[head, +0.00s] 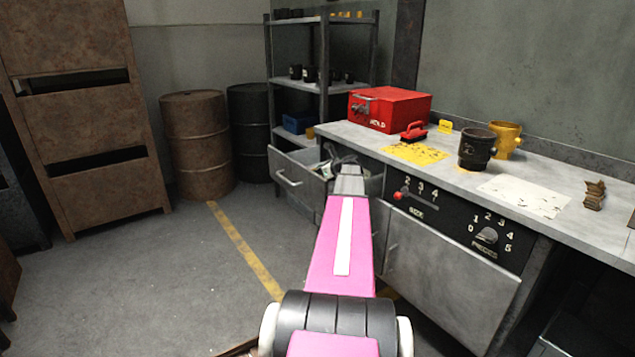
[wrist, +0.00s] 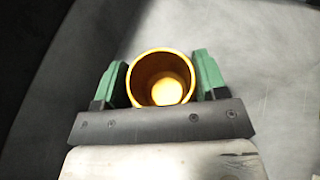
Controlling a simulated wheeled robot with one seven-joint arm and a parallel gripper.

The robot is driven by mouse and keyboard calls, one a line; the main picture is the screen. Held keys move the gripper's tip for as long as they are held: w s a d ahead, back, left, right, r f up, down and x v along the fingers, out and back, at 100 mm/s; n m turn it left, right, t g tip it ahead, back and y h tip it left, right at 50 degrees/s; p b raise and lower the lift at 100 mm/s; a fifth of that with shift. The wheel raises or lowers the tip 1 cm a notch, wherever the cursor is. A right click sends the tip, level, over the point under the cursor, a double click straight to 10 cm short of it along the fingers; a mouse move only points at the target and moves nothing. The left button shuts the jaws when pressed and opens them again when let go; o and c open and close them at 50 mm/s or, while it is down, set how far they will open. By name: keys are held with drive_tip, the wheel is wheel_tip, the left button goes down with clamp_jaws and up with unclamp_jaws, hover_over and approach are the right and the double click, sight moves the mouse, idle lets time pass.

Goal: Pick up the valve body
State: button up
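In the wrist view a yellow-gold hollow round body (wrist: 137,88), likely the valve body, shows its open mouth between the two green fingers of my gripper (wrist: 161,78). It fills the gap from finger to finger; whether the fingers press on it or only stand around it cannot be told. In the head view my pink arm reaches to the open drawer (head: 290,176) under the counter, and my gripper (head: 338,160) is at that drawer, small and partly hidden by the arm. The gold body between the fingers is not clearly visible there.
On the counter (head: 570,185) stand a red box (head: 400,108), a dark cup-like body (head: 477,150) and a yellow one (head: 506,139). A control panel (head: 450,215) faces the front. Barrels (head: 196,145) and a shelf rack (head: 322,90) stand behind. The floor at left is clear.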

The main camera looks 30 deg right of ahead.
drive_tip(key=shift+c, duration=0.8)
drive_tip(key=shift+r, duration=0.15)
